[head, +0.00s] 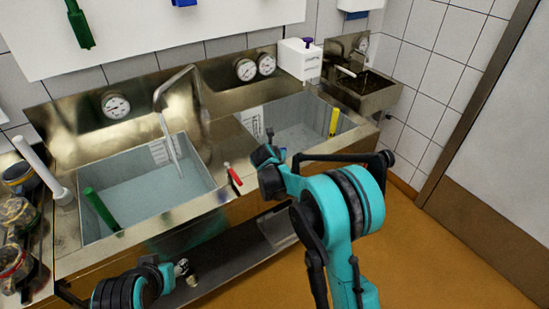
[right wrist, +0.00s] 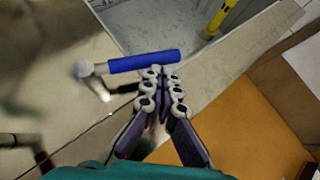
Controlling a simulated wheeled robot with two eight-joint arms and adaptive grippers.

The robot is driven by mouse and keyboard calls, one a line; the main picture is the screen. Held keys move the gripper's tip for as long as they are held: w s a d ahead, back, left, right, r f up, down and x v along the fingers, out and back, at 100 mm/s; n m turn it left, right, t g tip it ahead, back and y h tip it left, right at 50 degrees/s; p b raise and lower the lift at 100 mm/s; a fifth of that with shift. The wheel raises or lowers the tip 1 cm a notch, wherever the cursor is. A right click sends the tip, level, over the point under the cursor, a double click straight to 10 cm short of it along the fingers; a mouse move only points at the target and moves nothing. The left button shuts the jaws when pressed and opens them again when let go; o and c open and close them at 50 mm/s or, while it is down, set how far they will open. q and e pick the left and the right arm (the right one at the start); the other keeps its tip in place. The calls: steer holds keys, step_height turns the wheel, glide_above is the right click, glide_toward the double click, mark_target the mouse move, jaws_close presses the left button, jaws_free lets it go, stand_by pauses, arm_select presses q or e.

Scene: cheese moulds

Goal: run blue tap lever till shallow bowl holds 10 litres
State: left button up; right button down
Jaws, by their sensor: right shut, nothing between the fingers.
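The blue tap lever (right wrist: 145,61) lies across the right wrist view; in the head view only a speck of blue (head: 283,153) shows beside my right gripper (head: 266,156). In the right wrist view my right gripper (right wrist: 162,82) is shut and empty, its tips right at the lever's near side. I cannot tell whether they touch. The left basin (head: 150,196) holds water under a bent spout (head: 170,110). The right basin (head: 297,122) has a scale on its wall; its water level is unclear. I cannot tell which basin is the shallow bowl. My left gripper (head: 184,269) is low in front of the counter.
A red lever (head: 233,175) stands on the front rim between the basins. A green-handled tool (head: 101,209) leans in the left basin, a yellow one (head: 333,122) in the right. Dials (head: 116,105) line the back. Jars (head: 17,215) crowd the left; orange floor lies open right.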

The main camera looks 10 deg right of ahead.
steer(key=shift+w+d, duration=0.25)
steer(key=shift+w, duration=0.4)
stand_by(0.3)
